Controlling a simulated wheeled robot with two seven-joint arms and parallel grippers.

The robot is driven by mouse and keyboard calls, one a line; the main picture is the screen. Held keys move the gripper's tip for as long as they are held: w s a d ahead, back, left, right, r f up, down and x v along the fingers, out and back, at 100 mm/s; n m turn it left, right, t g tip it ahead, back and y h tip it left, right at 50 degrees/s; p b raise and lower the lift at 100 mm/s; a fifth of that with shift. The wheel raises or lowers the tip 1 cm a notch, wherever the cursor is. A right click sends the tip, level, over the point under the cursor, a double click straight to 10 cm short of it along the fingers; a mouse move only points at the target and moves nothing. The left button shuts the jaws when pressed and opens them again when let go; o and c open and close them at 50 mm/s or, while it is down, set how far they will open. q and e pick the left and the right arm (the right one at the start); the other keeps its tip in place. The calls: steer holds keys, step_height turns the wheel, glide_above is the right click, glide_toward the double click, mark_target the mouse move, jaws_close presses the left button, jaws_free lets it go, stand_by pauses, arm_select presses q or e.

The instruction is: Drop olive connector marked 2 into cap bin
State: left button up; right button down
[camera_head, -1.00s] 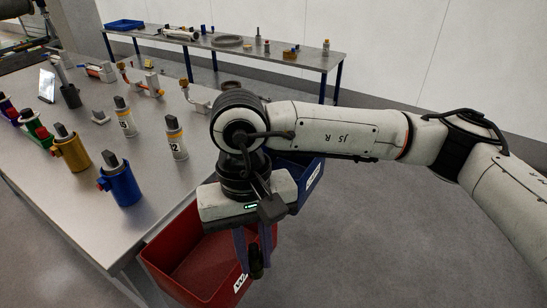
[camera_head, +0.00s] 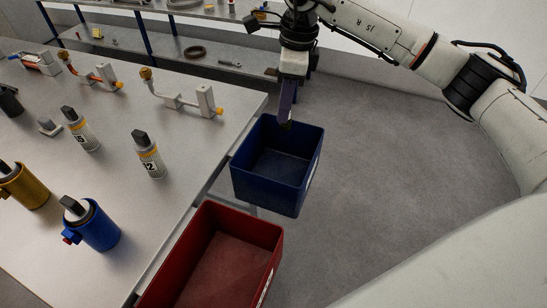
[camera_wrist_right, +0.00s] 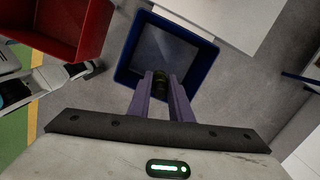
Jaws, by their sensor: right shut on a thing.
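My right gripper (camera_head: 287,112) points down over the far side of the blue bin (camera_head: 235,183). In the right wrist view its two purple fingers (camera_wrist_right: 160,84) are shut on a small dark olive connector (camera_wrist_right: 160,77); no number mark can be read on it. Below the fingers, the blue bin (camera_wrist_right: 124,62) opens upward and looks empty. A red bin (camera_head: 275,240) stands nearer, by the table edge; it also shows in the right wrist view (camera_wrist_right: 96,25). Neither bin's label can be read as cap bin. My left gripper is not seen.
A shelf bench is behind. Floor to the right is clear.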

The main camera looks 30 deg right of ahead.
mark_target(284, 125)
steer(key=shift+w+d+f, duration=0.1)
steer(key=shift+d, duration=0.05)
steer(key=shift+f+b, duration=0.55)
step_height(284, 125, down, 5)
steer(key=b, duration=0.3)
steer(key=shift+r, duration=0.15)
steer(key=c, duration=1.5)
jaws_free()
steer(key=shift+c, duration=0.2)
steer(key=shift+r, duration=0.1)
